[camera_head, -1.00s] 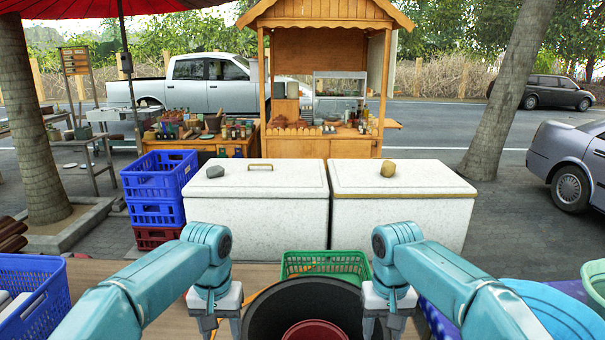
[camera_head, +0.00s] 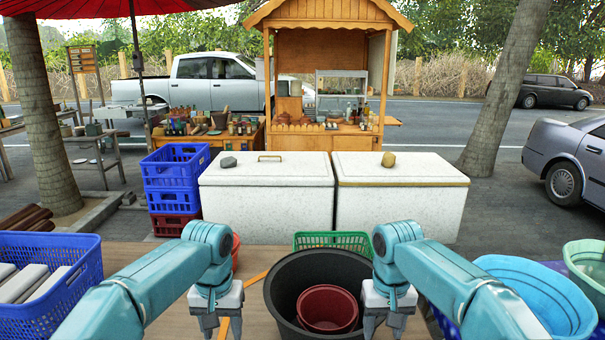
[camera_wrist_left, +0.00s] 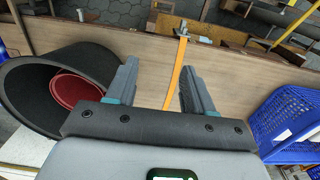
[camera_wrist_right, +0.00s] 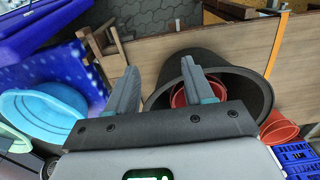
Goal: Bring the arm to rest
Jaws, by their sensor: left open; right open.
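My left gripper (camera_head: 217,326) hangs fingers-down over the wooden table (camera_head: 140,262), left of the black tub (camera_head: 282,290). In the left wrist view its two fingers (camera_wrist_left: 155,88) are apart with nothing between them; an orange strip (camera_wrist_left: 178,75) lies on the wood beyond. My right gripper (camera_head: 386,324) hangs fingers-down at the right edge of the black tub. In the right wrist view its fingers (camera_wrist_right: 157,85) are also apart and empty, and one overlaps the tub. A dark red pot (camera_head: 327,308) sits inside the tub.
A blue crate (camera_head: 75,290) with pale blocks stands at the left. A green basket (camera_head: 333,241) and a red container (camera_head: 235,255) are behind the tub. A light blue basin (camera_head: 545,290) is at the right. White chests (camera_head: 265,210) stand beyond the table.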

